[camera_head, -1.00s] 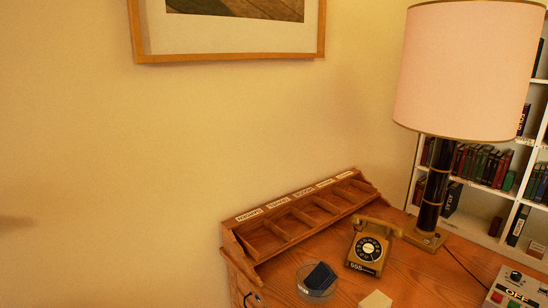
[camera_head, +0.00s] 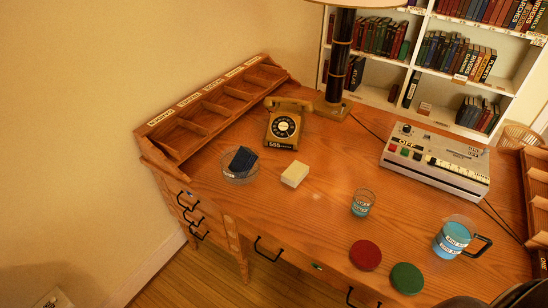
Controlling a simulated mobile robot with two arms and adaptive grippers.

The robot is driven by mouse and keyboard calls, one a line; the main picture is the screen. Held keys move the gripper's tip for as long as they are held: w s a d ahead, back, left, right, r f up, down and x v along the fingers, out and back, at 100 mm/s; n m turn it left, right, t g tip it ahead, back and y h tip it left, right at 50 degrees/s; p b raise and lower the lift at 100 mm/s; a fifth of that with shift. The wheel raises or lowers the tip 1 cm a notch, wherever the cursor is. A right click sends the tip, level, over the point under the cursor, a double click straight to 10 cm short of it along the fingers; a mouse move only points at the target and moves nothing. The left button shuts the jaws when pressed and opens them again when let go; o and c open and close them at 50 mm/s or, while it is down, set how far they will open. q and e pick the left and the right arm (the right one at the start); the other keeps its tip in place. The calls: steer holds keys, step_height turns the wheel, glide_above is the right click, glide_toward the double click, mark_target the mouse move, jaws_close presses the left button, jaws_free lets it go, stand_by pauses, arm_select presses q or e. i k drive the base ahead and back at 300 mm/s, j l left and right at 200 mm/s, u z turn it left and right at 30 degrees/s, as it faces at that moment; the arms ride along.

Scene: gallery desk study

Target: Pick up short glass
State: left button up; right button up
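A short clear glass (camera_head: 362,203) with blue contents and a white label stands upright on the wooden desk (camera_head: 310,225), right of the middle in the head view. A larger clear jug (camera_head: 453,237) with blue contents and a dark handle stands to its right. Neither of my grippers can be made out in the head view, and nothing touches the glass.
A red disc (camera_head: 365,255) and a green disc (camera_head: 406,278) lie in front of the glass. A grey control box (camera_head: 435,160) is behind it. A pale block (camera_head: 295,174), telephone (camera_head: 283,127) and round dish (camera_head: 240,170) are left. Dark shapes cut the bottom-right edge.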

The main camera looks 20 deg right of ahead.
mark_target(364, 200)
steer(key=z, duration=1.4)
